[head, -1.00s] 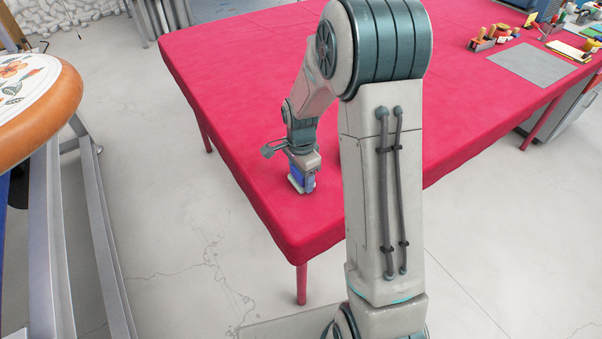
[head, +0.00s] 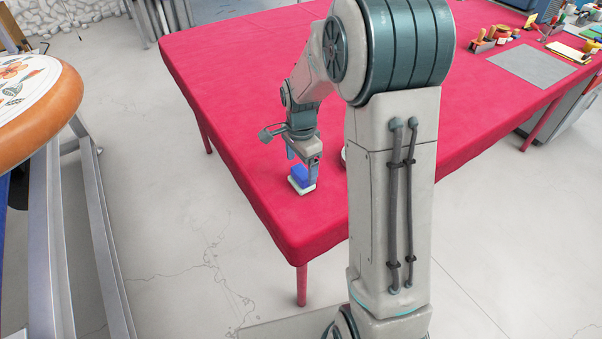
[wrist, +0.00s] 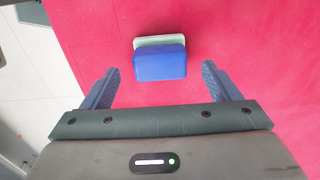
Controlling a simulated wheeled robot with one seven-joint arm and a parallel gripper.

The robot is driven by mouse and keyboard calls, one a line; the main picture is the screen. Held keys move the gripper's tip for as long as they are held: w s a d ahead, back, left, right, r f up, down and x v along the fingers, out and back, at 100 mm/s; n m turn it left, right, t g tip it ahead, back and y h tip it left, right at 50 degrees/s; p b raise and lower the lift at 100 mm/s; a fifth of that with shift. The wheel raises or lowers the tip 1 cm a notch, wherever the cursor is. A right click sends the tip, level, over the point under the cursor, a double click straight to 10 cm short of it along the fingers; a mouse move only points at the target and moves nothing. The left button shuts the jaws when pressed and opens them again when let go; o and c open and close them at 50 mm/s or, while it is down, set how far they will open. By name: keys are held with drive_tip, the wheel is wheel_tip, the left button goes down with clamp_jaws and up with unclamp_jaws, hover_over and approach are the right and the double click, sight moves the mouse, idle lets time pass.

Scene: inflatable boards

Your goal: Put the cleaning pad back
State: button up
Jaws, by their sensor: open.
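The cleaning pad (head: 302,178) has a blue top and a pale base. It lies on the red-covered table (head: 240,110), near the table's front corner. It also shows in the wrist view (wrist: 160,62), ahead of the fingertips. My gripper (head: 303,160) is just above the pad, pointing down, with its fingers apart. In the wrist view my gripper (wrist: 163,80) is open and empty, and the pad lies clear of both fingers.
A grey mat (head: 531,65) and several small tools and blocks lie at the table's far right. A round orange-rimmed board (head: 65,95) rests on a metal frame at the left. A pale object beside my arm is mostly hidden. The table's middle is clear.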

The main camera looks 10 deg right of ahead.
sight(301, 172)
wheel_tip(301, 172, up, 6)
drive_tip(key=shift+r, duration=0.15)
drive_tip(key=s+r+n+t, duration=0.1)
drive_tip(key=s+r+n, duration=0.2)
drive_tip(key=s+n, duration=0.4)
drive_tip(key=s+r+n+t, duration=0.1)
drive_tip(key=s+r+n, duration=0.2)
drive_tip(key=s+n, duration=0.4)
drive_tip(key=shift+s+r+t, duration=0.25)
drive_tip(key=shift+s+t, duration=0.15)
drive_tip(key=shift+s, duration=2.95)
drive_tip(key=shift+d, duration=0.1)
